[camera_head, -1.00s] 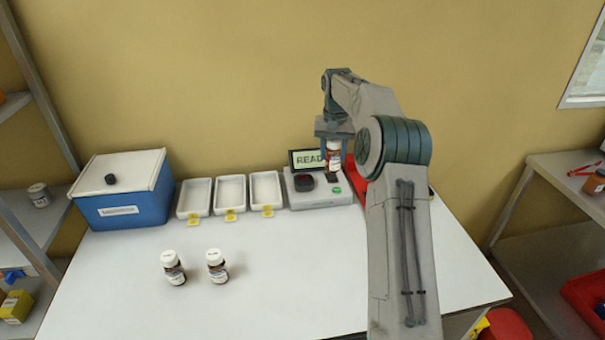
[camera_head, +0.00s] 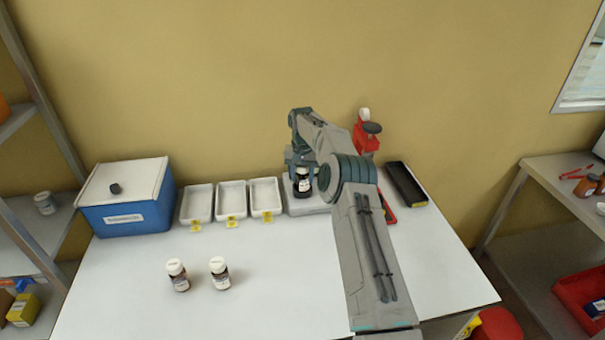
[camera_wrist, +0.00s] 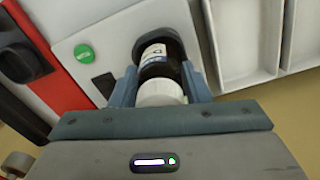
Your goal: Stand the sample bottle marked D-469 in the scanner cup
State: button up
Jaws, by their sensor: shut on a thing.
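My gripper (camera_head: 300,168) is over the scanner (camera_head: 307,208), partly hidden behind my arm. It is shut on a dark sample bottle (camera_head: 302,181) with a white cap. In the wrist view the bottle (camera_wrist: 153,54) sits between the fingers (camera_wrist: 160,86), cap toward me, and its far end lines up with the dark scanner cup (camera_wrist: 168,36). I cannot tell whether its base rests on the cup floor. The mark on its label is not readable. Two more white-capped bottles stand upright on the table, one on the left (camera_head: 178,275) and one on the right (camera_head: 220,273).
Three white trays with yellow tags, such as the nearest one (camera_head: 265,196), stand left of the scanner. A blue box (camera_head: 125,214) is further left. A black object (camera_head: 406,184) and a red item (camera_head: 366,140) are right of my arm.

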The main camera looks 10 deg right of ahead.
jog(key=shift+f, duration=0.2)
jog(key=shift+f, duration=0.35)
jog(key=o, duration=1)
jog(key=shift+o, duration=0.2)
jog(key=shift+r, duration=0.1)
